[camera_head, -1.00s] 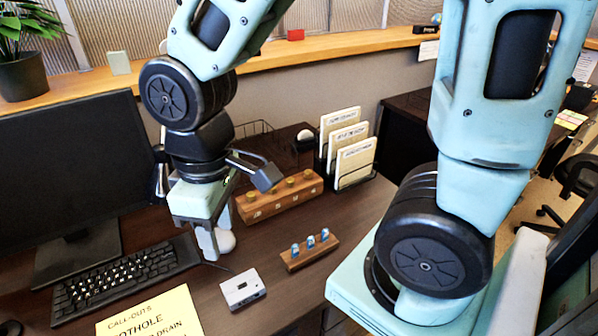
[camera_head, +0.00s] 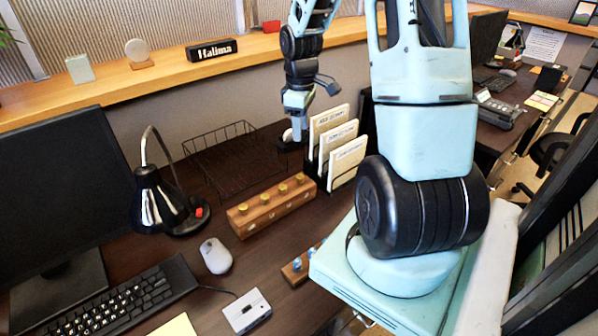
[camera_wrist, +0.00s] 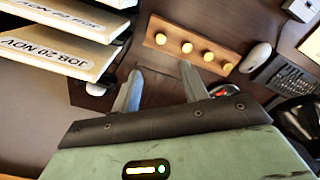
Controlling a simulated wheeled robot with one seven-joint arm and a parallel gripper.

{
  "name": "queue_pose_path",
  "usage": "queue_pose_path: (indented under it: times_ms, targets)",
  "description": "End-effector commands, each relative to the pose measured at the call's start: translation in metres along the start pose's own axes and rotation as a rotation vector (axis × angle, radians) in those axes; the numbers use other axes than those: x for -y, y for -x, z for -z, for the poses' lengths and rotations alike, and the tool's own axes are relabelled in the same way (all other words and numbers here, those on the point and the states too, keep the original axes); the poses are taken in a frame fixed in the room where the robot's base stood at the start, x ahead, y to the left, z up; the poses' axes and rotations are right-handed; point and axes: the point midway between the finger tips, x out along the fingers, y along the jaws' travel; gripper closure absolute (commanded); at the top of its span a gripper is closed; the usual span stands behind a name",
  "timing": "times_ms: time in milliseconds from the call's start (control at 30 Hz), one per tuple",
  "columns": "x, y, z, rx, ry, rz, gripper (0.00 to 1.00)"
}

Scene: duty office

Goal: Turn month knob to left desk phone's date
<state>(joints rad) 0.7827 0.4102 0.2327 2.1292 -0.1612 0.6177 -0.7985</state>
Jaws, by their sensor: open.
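My gripper (camera_head: 297,128) is at the back of the desk, left of the file rack. In the wrist view my gripper (camera_wrist: 160,88) is open, with nothing between its fingers. A wooden block (camera_head: 245,222) with several brass knobs (camera_head: 282,189) stands on the desk, nearer the camera than my gripper. The wrist view shows the block (camera_wrist: 172,28) beyond the fingertips, with its round yellow knob tops (camera_wrist: 187,47). No month label is readable. A grey device like a desk phone (camera_head: 497,110) sits on the far right desk; its display is unreadable.
A lamp (camera_head: 160,200), wire basket (camera_head: 215,160), mouse (camera_head: 215,256) and white box (camera_head: 246,311) are left of or near the block. Upright files (camera_head: 347,160) stand behind it. A small wooden block (camera_head: 290,272) is partly hidden by my arm.

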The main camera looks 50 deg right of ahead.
Motion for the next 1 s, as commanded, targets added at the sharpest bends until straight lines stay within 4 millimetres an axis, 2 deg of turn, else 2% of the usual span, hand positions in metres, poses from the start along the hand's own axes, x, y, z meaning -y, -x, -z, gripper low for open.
queue_pose_path:
  times_ms: [600, 800, 1000]
  targets:
    - [0.003, -0.124, 0.000, 0.003, 0.000, 0.005, 0.56]
    - [0.002, -0.151, 0.001, 0.001, -0.001, 0.003, 0.56]
    - [0.002, -0.161, 0.001, 0.000, 0.000, 0.001, 0.56]
